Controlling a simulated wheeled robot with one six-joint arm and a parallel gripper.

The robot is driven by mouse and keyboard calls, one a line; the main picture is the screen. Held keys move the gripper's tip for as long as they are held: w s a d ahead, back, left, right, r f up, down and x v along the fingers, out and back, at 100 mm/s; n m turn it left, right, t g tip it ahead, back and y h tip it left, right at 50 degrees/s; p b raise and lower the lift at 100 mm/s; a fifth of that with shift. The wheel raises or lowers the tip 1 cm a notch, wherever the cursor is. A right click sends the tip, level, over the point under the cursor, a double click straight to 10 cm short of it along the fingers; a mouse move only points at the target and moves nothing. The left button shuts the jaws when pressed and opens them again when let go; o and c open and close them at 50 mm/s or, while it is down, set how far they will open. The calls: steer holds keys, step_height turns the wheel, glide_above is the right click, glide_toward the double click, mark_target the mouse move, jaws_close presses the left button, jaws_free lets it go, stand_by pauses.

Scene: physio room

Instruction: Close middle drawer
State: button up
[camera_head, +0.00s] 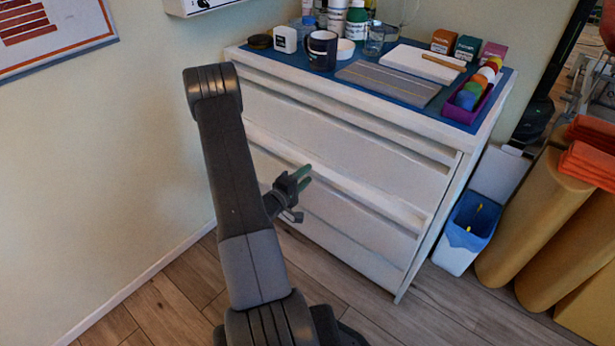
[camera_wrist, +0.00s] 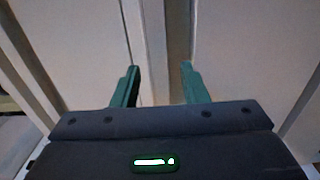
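The white drawer cabinet (camera_head: 452,200) stands against the wall, with wide drawer fronts and long horizontal ledges between them. The middle drawer (camera_head: 375,200) is around mid-height, and a pale ledge runs along it. I cannot tell exactly how far it stands out. My gripper (camera_head: 307,175) is in front of the cabinet at about this height, left of the middle of the front. In the wrist view my gripper (camera_wrist: 158,82) has its two green fingers apart with nothing between them. They point at pale drawer fronts (camera_wrist: 235,50) and a darker seam. Contact cannot be told.
The blue cabinet top (camera_head: 335,80) holds a dark mug (camera_head: 321,50), bottles, small boxes and a purple tray (camera_head: 463,112). A bin with a blue liner (camera_head: 470,225) and tan rolls (camera_head: 520,220) stand at the right. Wooden floor is clear in front.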

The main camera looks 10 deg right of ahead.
mark_target(310, 172)
steer(key=shift+x, duration=0.8)
jaws_close()
steer(key=x, duration=0.4)
steer(key=shift+d+f, duration=0.1)
steer(key=shift+w, duration=0.1)
